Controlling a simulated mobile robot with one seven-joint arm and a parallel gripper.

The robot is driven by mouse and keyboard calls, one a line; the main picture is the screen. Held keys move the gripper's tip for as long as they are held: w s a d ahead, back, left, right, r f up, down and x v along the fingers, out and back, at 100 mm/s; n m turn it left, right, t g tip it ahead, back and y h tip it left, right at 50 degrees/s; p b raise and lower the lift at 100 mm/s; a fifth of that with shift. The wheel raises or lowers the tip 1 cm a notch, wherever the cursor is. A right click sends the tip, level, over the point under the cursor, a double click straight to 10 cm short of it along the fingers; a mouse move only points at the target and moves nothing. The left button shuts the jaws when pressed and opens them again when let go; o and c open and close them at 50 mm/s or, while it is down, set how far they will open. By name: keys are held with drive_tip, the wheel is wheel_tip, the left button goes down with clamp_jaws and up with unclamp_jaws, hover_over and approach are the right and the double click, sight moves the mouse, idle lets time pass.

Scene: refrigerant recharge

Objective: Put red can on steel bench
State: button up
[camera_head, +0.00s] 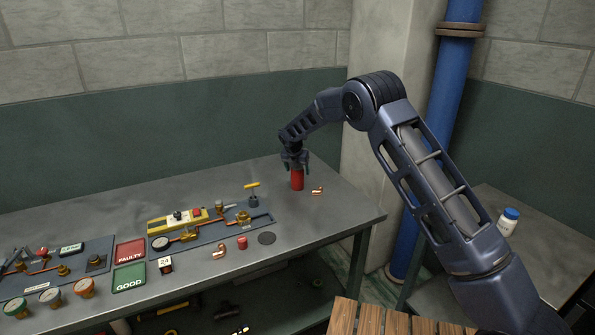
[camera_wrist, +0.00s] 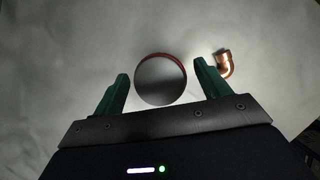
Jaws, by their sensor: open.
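The red can (camera_head: 297,180) stands upright on the steel bench (camera_head: 340,215), near its back right part. In the wrist view the can's round grey top (camera_wrist: 161,82) with a red rim shows between and slightly beyond the fingertips. My gripper (camera_head: 294,161) is just above the can in the head view, pointing down. In the wrist view its two green fingers (camera_wrist: 162,88) are apart, one on each side of the can, with visible gaps. The can's lower part is partly hidden from the wrist camera.
A copper elbow (camera_head: 317,191) lies right of the can, close to the right finger in the wrist view (camera_wrist: 226,64). A gauge panel (camera_head: 215,232), a small red cap (camera_head: 242,243), and red and green trays (camera_head: 129,277) lie to the left. A white bottle (camera_head: 508,220) stands on another surface at right.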

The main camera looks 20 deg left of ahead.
drive_tip(key=v, duration=1.1)
drive_tip(key=shift+r, duration=0.2)
drive_tip(key=shift+s, duration=0.15)
